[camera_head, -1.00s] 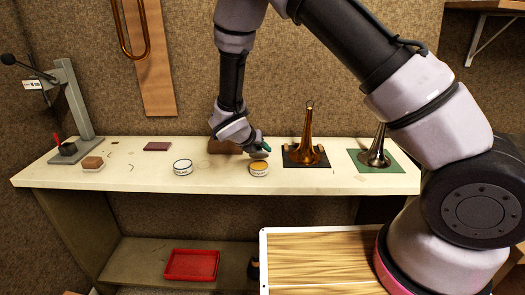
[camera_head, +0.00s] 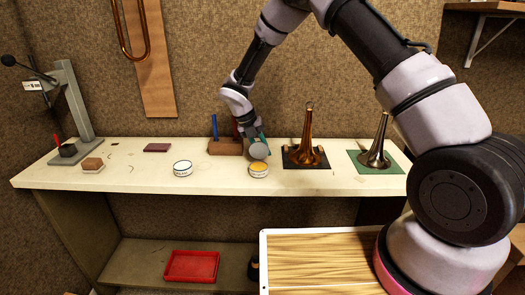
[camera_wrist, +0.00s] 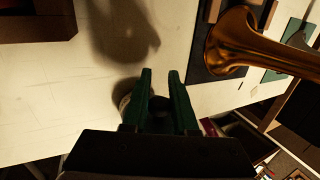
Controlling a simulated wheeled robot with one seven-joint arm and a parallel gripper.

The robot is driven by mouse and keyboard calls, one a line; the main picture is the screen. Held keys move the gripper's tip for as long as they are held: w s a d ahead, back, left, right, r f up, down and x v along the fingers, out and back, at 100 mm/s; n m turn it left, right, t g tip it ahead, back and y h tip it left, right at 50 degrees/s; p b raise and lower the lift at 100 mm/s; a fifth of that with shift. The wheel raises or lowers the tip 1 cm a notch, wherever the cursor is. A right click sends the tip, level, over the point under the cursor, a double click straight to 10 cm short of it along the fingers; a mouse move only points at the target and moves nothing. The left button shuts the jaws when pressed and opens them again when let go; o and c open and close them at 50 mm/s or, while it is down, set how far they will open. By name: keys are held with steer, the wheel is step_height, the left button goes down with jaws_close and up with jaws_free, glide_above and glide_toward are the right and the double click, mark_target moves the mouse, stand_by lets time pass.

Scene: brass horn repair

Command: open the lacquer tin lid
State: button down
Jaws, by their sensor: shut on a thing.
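A small round tin (camera_head: 259,172) with a pale label and an amber top face stands near the bench's front edge in the head view. The label is too small to read. My gripper (camera_head: 254,136) is above and slightly behind it, its green fingers partly showing. A grey disc like a tin lid (camera_head: 258,151) hangs at the fingers, tilted and seemingly apart from the tin. In the wrist view the green fingers of my gripper (camera_wrist: 161,76) stand close around a dark piece, probably the lid (camera_wrist: 160,104). The fingers hide much of what lies beyond.
A brown block (camera_head: 225,147) with upright tools is just behind my gripper. A copper horn bell (camera_head: 306,148) is close on the right, a darker bell (camera_head: 375,155) farther right. The bench (camera_head: 220,180) is clear between the tins.

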steer(key=shift+f, duration=0.1)
stand_by(0.4)
steer(key=c, duration=0.7)
jaws_free()
steer(key=v, duration=1)
steer(key=shift+w+a+r, duration=0.1)
steer(key=shift+w+r, duration=0.05)
steer(key=shift+r, duration=0.25)
